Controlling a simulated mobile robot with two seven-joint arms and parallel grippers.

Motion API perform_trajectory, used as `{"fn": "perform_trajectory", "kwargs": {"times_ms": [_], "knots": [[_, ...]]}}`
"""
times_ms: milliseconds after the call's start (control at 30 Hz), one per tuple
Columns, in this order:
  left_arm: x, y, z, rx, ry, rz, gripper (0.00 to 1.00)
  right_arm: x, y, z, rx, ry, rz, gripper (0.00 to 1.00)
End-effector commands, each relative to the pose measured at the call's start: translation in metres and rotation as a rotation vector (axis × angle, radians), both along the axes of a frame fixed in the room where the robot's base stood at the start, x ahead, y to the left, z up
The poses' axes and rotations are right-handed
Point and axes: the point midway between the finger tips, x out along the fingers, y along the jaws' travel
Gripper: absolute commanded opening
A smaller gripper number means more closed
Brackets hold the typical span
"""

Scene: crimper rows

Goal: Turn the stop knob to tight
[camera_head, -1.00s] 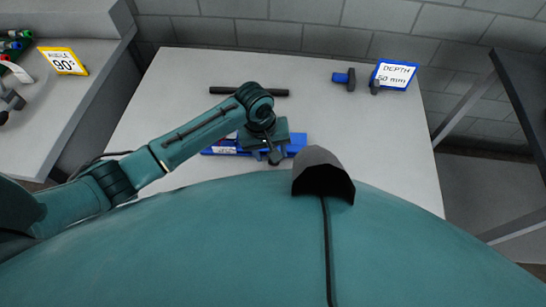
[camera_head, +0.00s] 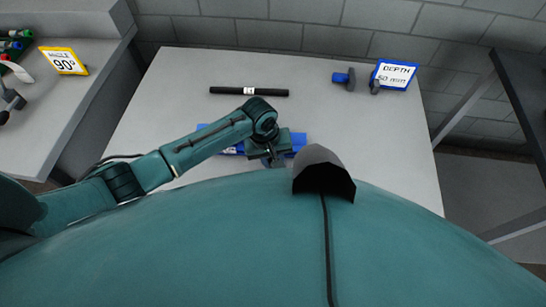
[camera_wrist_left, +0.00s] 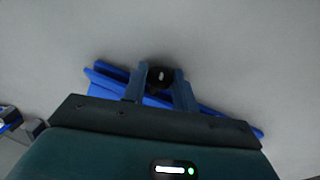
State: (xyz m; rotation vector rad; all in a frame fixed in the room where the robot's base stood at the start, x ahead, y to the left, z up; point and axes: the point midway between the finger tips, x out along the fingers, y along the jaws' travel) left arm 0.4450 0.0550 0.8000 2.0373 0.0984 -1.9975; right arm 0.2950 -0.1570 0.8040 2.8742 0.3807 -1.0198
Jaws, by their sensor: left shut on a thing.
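A dark round stop knob (camera_wrist_left: 160,74) with a small white mark shows between the two fingers of my left gripper (camera_wrist_left: 161,88) in the left wrist view. The fingers are shut on it from both sides. The blue tool (camera_wrist_left: 108,82) lies on the table under the gripper and sticks out on both sides. In the head view my left gripper (camera_head: 272,158) is over the blue tool (camera_head: 298,141), and my arm hides much of the tool and the knob. My right gripper is not in view.
A black bar (camera_head: 225,91) with a white label lies on the table (camera_head: 330,110) behind my arm. A blue and dark piece (camera_head: 342,78) and a "DEPTH 50 mm" sign (camera_head: 394,75) stand at the back right. An "ANGLE 90°" sign (camera_head: 63,60) is on the left bench.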

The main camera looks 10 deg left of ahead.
Motion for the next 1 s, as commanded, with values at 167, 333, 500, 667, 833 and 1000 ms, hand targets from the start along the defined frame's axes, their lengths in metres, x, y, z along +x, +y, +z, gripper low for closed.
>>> {"fn": "perform_trajectory", "kwargs": {"times_ms": [167,333,500,667,833,1000], "knots": [[0.0001,0.0005,-0.0001,0.001,0.000,0.001,0.06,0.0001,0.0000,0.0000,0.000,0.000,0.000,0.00],[0.0002,-0.0018,-0.0002,0.041,0.005,0.000,0.05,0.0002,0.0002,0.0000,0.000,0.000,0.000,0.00],[0.0004,-0.0063,0.0001,0.214,0.022,-0.001,0.05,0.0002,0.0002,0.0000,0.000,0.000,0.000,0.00],[0.0006,-0.0071,-0.0005,0.340,0.032,0.000,0.05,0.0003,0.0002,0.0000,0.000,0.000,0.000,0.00],[0.0006,-0.0064,-0.0003,0.375,0.034,0.000,0.05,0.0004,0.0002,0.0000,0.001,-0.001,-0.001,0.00],[0.0006,-0.0063,-0.0003,0.373,0.033,0.000,0.05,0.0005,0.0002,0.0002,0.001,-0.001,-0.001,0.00]]}}
